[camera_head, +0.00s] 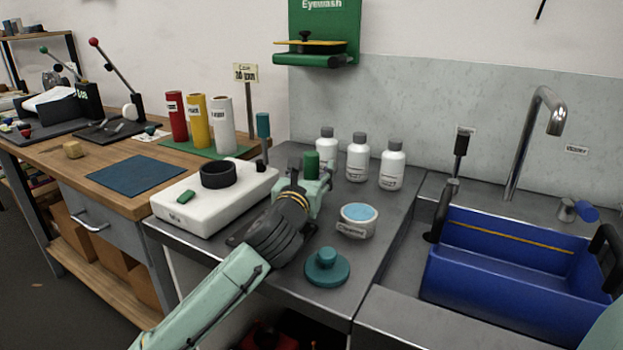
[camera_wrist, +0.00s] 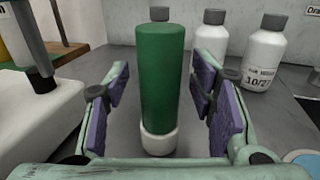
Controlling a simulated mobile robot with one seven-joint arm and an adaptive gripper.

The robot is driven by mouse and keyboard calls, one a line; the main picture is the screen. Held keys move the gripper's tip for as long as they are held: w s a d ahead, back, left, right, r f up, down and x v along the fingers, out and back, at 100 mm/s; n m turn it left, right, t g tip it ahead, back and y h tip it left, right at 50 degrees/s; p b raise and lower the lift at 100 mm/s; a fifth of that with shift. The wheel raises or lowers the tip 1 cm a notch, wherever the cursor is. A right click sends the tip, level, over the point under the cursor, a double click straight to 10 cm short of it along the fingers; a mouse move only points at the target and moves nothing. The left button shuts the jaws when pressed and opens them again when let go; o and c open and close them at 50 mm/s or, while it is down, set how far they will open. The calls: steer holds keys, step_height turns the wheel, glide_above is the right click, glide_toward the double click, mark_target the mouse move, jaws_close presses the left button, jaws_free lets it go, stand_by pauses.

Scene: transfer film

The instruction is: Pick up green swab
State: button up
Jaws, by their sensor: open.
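The green swab appears to be the upright green cylinder (camera_wrist: 162,75) with a white lower end, standing on the grey metal counter. In the head view its green top (camera_head: 311,160) shows above my gripper (camera_head: 312,187), which hides its lower part. In the wrist view my gripper is open, with one purple-padded finger on each side of the cylinder. Gaps show between the pads and the cylinder, so it is not gripped.
White bottles (camera_head: 358,160) with grey caps stand behind the cylinder. The white box (camera_head: 205,215) with a black ring is at left. A round tub (camera_head: 357,229) and a teal lidded disc (camera_head: 327,275) are at right. A blue caddy (camera_head: 480,285) sits in the sink.

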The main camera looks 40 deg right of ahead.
steer(key=shift+c, duration=0.5)
steer(key=c, duration=1.1)
steer(key=shift+r, duration=0.1)
